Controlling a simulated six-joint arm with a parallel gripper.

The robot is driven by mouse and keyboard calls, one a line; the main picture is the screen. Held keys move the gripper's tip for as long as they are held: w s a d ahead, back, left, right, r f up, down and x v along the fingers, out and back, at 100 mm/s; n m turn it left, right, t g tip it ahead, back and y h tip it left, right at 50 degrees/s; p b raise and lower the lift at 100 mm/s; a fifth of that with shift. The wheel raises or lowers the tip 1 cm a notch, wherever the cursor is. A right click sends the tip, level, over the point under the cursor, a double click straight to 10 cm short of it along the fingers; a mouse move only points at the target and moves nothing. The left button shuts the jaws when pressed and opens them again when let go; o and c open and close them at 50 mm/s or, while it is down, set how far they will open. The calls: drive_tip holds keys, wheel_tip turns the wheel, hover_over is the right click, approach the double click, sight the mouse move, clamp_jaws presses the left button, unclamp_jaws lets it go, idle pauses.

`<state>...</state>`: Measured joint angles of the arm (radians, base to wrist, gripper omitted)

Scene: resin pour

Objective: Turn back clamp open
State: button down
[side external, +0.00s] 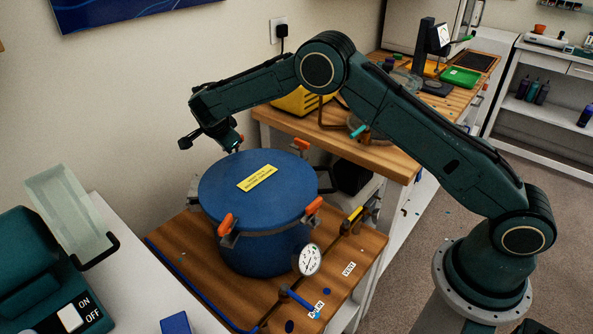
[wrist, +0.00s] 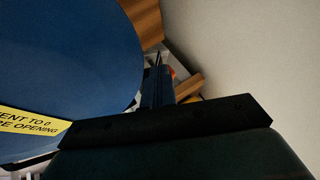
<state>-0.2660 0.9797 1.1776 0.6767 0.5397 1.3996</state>
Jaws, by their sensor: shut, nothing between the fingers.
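The blue pressure pot (side external: 262,240) stands upright on a wooden board, its lid (side external: 225,180) on and bearing a yellow label (side external: 257,177). Orange-handled clamps sit around the rim: one at the front left (side external: 227,224), one at the right (side external: 313,206) and one at the back right (side external: 301,145). My gripper (side external: 236,150) is shut and empty, pointing down at the lid's back edge. A bit of orange, likely the back clamp (wrist: 172,72), shows beside my fingers (wrist: 158,75) in the wrist view. My fingers largely hide it; I cannot tell whether they touch or whether it is open.
A pressure gauge (side external: 309,259) and a blue-handled valve (side external: 298,298) stand in front of the pot. The wall (side external: 130,110) is close behind my gripper. A wooden bench (side external: 375,148) stands at the back right, and a white table (side external: 135,270) at the left.

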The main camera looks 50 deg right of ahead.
drive_tip(key=shift+s+a, duration=0.3)
drive_tip(key=shift+s, duration=0.4)
drive_tip(key=shift+s+a, duration=0.25)
drive_tip(key=shift+s, duration=0.4)
drive_tip(key=a+v, duration=0.1)
drive_tip(key=v, duration=0.9)
drive_tip(key=shift+w+a, duration=0.1)
drive_tip(key=shift+w, duration=0.05)
